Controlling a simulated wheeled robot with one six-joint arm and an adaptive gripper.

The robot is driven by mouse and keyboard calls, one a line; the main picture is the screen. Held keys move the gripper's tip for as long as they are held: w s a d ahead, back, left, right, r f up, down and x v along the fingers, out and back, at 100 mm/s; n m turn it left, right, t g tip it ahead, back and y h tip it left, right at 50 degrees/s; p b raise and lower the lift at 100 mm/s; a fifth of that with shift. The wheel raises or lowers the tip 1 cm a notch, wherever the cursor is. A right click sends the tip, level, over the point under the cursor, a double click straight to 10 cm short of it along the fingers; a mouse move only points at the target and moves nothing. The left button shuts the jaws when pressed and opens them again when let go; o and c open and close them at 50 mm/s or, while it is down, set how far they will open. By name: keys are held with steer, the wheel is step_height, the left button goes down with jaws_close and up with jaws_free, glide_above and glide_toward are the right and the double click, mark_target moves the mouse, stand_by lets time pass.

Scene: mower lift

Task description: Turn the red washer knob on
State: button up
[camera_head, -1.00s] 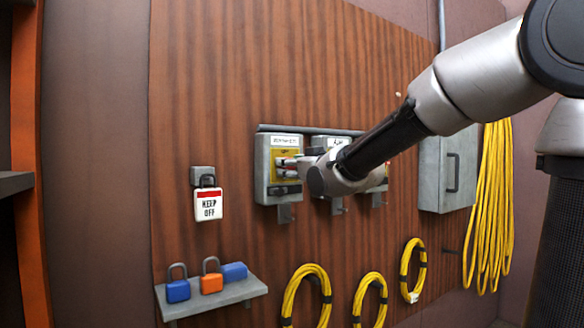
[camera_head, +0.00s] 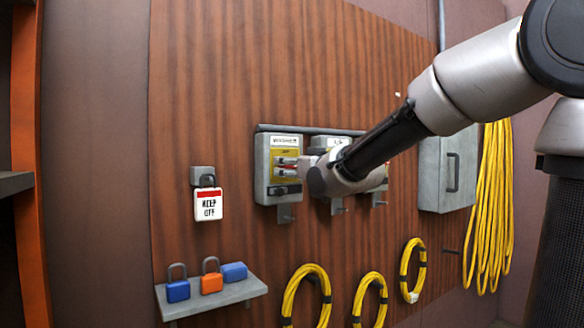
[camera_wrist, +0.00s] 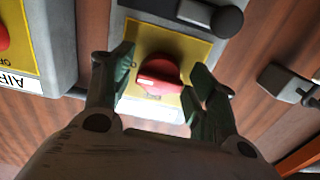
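The red knob (camera_wrist: 160,74) sits on a yellow plate of a grey switch box (camera_head: 262,192), the leftmost of a row on the wooden panel. In the wrist view its white mark points to the left. My gripper (camera_wrist: 162,72) is open, with one dark finger on each side of the knob. The right finger is close to the knob; I cannot tell whether either finger touches it. In the head view my gripper (camera_head: 288,166) reaches the box from the right and hides most of the knob.
A neighbouring box (camera_wrist: 45,50) with its own red knob is close on the left in the wrist view. A "KEEP OFF" padlock tag (camera_head: 208,204) hangs left of the boxes. A shelf (camera_head: 236,292) with padlocks and yellow cable coils (camera_head: 308,292) are below.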

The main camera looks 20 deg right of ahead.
steer(key=shift+s+r, duration=0.1)
steer(key=shift+s, duration=0.05)
steer(key=v, duration=1.1)
steer(key=shift+s, duration=0.35)
steer(key=shift+d, duration=0.15)
steer(key=s+d+f+m+g+h, duration=0.1)
steer(key=s+d+f+g+h, duration=0.15)
steer(key=f, duration=0.55)
steer(key=s+d+f+g+h, duration=0.2)
steer(key=s+d+f+g, duration=0.15)
steer(key=f, duration=0.35)
steer(key=s+d+f+m+g, duration=0.1)
steer(key=s+d+f+g, duration=0.1)
steer(key=s, duration=0.6)
steer(key=s+d+f+m+g+h, duration=0.1)
steer(key=s+d+f+g, duration=0.2)
steer(key=s+f+g, duration=0.2)
steer(key=s, duration=0.3)
steer(key=shift+s+f, duration=0.2)
steer(key=shift+f, duration=0.2)
